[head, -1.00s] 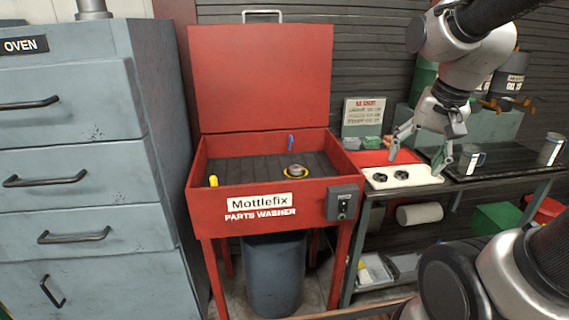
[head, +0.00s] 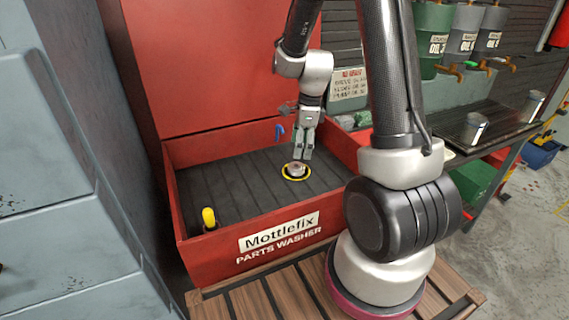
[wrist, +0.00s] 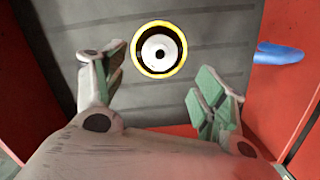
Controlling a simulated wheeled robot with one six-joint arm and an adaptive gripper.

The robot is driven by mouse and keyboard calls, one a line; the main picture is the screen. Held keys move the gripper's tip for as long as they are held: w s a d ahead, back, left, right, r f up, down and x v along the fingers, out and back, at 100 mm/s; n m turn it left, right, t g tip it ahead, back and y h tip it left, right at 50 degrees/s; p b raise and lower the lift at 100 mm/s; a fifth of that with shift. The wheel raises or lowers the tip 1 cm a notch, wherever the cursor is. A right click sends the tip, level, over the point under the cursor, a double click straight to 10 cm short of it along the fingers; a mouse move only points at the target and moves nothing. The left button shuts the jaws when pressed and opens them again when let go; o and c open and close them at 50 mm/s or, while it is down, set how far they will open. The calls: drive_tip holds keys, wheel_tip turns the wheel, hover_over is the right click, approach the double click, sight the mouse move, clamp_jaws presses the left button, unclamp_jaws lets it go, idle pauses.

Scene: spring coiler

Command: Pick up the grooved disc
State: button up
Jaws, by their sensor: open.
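In the wrist view the disc (wrist: 158,52) is a pale round with a dark centre hole, circled by the yellow ring (wrist: 137,62). My gripper (head: 303,157) points down just above the disc. In the wrist view my gripper (wrist: 160,92) is open, its green-padded fingers apart, with the disc ahead of the gap between them. Nothing is held.
The red washer (head: 190,262) has walls around the basin and a raised lid (head: 200,70) behind. A blue item (head: 280,132) lies near the back wall and a yellow one (head: 209,218) at the front left.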

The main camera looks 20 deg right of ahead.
sight(297, 164)
drive_tip(key=f, duration=0.5)
drive_tip(key=a+f, duration=0.1)
drive_tip(key=f, duration=0.1)
drive_tip(key=shift+w+f, duration=0.2)
drive_tip(key=shift+f, duration=0.05)
drive_tip(key=shift+r, duration=0.1)
drive_tip(key=c, duration=1.5)
